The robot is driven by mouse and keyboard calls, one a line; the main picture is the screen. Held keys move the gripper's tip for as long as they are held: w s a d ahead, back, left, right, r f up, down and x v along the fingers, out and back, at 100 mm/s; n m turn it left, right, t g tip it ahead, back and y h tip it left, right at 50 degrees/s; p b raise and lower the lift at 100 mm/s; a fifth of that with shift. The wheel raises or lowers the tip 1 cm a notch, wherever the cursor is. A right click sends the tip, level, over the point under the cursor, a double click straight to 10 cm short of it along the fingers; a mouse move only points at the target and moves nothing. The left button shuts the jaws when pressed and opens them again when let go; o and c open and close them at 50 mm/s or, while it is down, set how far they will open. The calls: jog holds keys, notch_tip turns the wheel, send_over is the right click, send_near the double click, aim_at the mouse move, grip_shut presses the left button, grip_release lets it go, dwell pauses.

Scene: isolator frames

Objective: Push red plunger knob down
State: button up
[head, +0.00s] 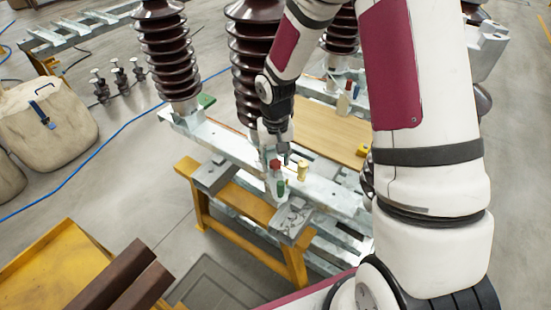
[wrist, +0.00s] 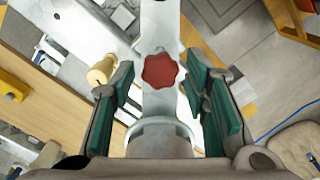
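The red plunger knob (wrist: 161,71) has a lobed edge and shows between my fingers in the wrist view. In the head view the red knob (head: 275,164) sits on top of a small pale fitting on the metal beam (head: 328,196). My gripper (wrist: 158,88) is open, with one green-padded finger on each side of the knob and nothing held. In the head view my gripper (head: 279,153) points down just above the knob. I cannot tell whether it touches the knob.
A brass cylinder (head: 303,170) stands close to the right of the knob; it also shows in the wrist view (wrist: 101,71). Brown ribbed insulators (head: 168,50) rise behind. A yellow trestle (head: 240,205) supports the beam. A wooden board (head: 325,130) lies behind.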

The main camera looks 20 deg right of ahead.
aim_at(276, 162)
grip_shut()
jog(key=shift+f+b, duration=0.5)
jog(key=shift+f, duration=0.8)
jog(key=shift+o, duration=2.3)
grip_release()
jog(key=shift+r, duration=0.1)
notch_tip(276, 162, up, 12)
jog(key=shift+r, duration=0.1)
